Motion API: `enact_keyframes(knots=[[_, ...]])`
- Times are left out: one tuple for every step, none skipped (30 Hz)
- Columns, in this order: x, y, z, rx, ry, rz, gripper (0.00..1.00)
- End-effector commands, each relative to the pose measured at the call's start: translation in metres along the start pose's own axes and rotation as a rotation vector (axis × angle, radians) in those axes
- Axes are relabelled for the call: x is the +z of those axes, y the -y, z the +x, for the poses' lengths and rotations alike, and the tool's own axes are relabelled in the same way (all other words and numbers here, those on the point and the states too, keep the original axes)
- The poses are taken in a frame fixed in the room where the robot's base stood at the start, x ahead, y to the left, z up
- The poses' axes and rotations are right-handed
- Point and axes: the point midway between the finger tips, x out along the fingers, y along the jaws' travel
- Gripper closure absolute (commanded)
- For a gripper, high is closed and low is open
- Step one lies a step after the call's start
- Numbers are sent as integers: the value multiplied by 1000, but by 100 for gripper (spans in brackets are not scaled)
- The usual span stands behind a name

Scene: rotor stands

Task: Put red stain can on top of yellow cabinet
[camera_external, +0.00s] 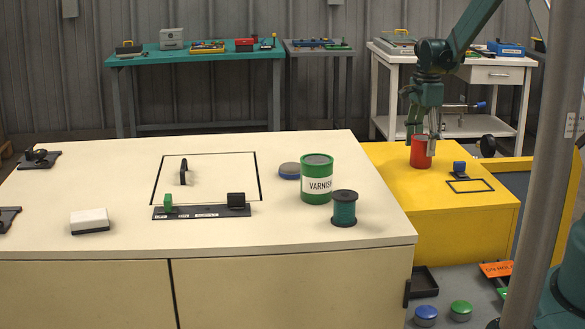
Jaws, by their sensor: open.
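A red can (421,155) stands upright on top of the yellow cabinet (440,205), near its back left part. My gripper (422,143) points down right over the can, with its fingers open on either side of the can's upper part. Whether a finger touches the can cannot be told at this size. The can's top is partly hidden by the gripper, and no lettering can be read on it.
A green varnish can (317,180) and a spool (344,208) stand on the cream cabinet (110,170). A grey pole (560,150) stands at right.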

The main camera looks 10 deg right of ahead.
Motion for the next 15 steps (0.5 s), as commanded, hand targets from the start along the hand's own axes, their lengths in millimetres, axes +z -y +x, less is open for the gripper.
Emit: enact_keyframes(knots=[[0,0,-7,0,0,0,41],[0,0,-12,0,0,0,41],[0,-1,-18,0,0,0,41],[0,0,-23,0,0,0,41],[0,0,-28,0,0,0,41],[0,0,-34,0,0,0,41],[0,0,-39,0,0,0,41],[0,-1,-44,0,0,0,41],[0,0,-51,0,0,0,41],[0,0,-56,0,0,0,41],[0,0,-60,0,0,0,41],[0,0,-66,0,0,0,41],[0,0,-71,0,0,0,41],[0,0,-75,0,0,0,41],[0,0,-80,0,0,0,41]])
